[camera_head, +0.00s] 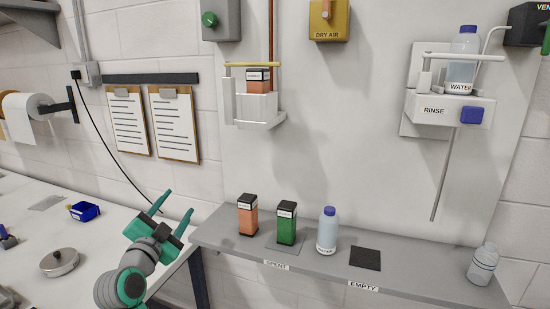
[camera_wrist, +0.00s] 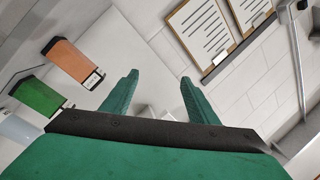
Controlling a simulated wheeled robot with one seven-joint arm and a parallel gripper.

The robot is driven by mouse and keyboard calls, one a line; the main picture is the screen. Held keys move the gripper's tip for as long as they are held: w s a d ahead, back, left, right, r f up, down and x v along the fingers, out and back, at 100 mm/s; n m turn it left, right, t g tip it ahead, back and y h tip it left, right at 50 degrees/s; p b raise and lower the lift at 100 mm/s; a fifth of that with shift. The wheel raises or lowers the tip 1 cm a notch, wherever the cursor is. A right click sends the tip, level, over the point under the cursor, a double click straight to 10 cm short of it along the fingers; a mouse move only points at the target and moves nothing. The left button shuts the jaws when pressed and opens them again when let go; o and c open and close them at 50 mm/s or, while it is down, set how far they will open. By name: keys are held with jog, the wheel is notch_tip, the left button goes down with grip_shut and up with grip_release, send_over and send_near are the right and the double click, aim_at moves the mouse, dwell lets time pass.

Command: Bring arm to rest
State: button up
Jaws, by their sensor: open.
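My gripper (camera_head: 174,211) is at the lower left of the head view, left of the shelf's left end. Its two green fingers are spread and nothing is between them. In the wrist view the open fingers (camera_wrist: 157,92) point toward the white wall, with no object between the tips. An orange canister (camera_head: 247,216) and a green canister (camera_head: 286,224) stand upright on the shelf, right of my gripper and apart from it. They also show at the left of the wrist view, the orange canister (camera_wrist: 72,61) above the green canister (camera_wrist: 38,95).
The grey shelf (camera_head: 420,278) also bears a blue-capped bottle (camera_head: 327,232), a dark pad (camera_head: 365,258) and a clear bottle (camera_head: 482,265). A wall holder (camera_head: 256,112) carries another orange canister. A rinse unit (camera_head: 445,107) holds a water bottle. Clipboards (camera_head: 127,121) hang above left. A white table (camera_head: 105,245) lies left.

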jog(key=s+d+f+n+y, duration=0.1)
jog(key=s+d+f+n, duration=0.15)
jog(key=f, duration=0.45)
jog(key=s+d+f+n+g, duration=0.1)
jog(key=s+d+f, duration=0.15)
jog(key=f, duration=0.55)
jog(key=s+d+f+n+y, duration=0.1)
jog(key=d+f+n, duration=0.15)
jog(key=f, duration=0.45)
jog(key=s+d+f+n+g+y, duration=0.1)
jog(key=s+d+f, duration=0.3)
jog(key=s+f, duration=0.3)
jog(key=s+d+f+n, duration=0.2)
jog(key=s+d+f, duration=0.3)
jog(key=s+f, duration=0.2)
jog(key=s+d+f+n+g, duration=0.1)
jog(key=s+d+f, duration=0.1)
jog(key=s, duration=0.3)
jog(key=s+d+f, duration=0.2)
jog(key=s+f, duration=0.1)
jog(key=s, duration=0.2)
jog(key=s+d+r, duration=0.2)
jog(key=s+d, duration=0.1)
jog(key=s, duration=0.9)
jog(key=s+d+r+h, duration=0.1)
jog(key=s+d+r, duration=0.1)
jog(key=s, duration=1)
jog(key=shift+s+d+r+n+g, duration=0.2)
jog(key=shift+d+r+n+g, duration=0.15)
jog(key=shift+d, duration=0.35)
